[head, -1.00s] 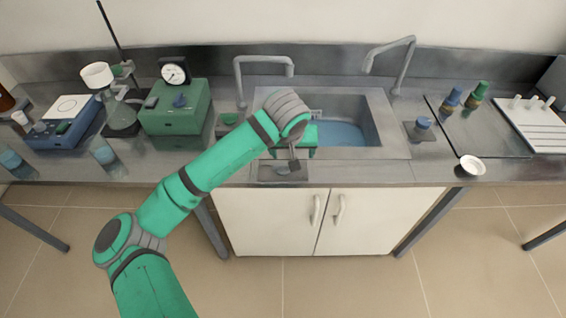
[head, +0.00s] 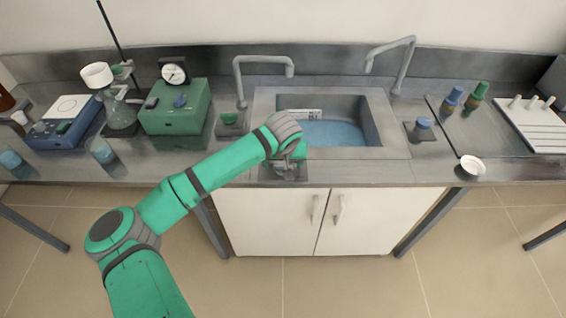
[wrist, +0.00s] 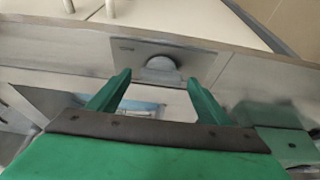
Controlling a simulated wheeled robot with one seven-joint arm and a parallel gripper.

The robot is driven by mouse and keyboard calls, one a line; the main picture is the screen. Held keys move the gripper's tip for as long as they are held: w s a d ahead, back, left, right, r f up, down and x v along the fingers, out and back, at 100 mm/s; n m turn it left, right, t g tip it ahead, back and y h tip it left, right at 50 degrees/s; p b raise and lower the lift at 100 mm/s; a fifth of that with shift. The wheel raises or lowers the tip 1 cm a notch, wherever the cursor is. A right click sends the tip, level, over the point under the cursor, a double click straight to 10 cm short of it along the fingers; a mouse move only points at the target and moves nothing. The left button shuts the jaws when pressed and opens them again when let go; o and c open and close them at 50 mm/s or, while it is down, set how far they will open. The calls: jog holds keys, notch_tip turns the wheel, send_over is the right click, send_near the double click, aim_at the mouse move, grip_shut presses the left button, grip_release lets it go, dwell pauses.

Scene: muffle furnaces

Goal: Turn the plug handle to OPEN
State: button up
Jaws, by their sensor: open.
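The plug handle (wrist: 161,65) is a grey rounded knob on a flat metal plate (wrist: 195,57). In the wrist view it sits just beyond and between the fingertips of my gripper (wrist: 160,76). The two green fingers are apart with nothing between them, and I cannot tell the remaining gap to the knob. In the head view the plate (head: 263,178) is at the sink's front edge, with my gripper above it hiding much of it. The small markings on the plate are too blurred to read.
The sink basin (head: 345,132) holds blue water behind the plate. A left tap (head: 262,60) and a right tap (head: 405,65) stand at the back. A green box (head: 175,115) with a gauge is at left. White cabinet doors (head: 265,222) are below the counter edge.

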jog(key=shift+f, duration=0.15)
jog(key=shift+c, duration=0.4)
jog(key=c, duration=1)
jog(key=shift+o, duration=0.2)
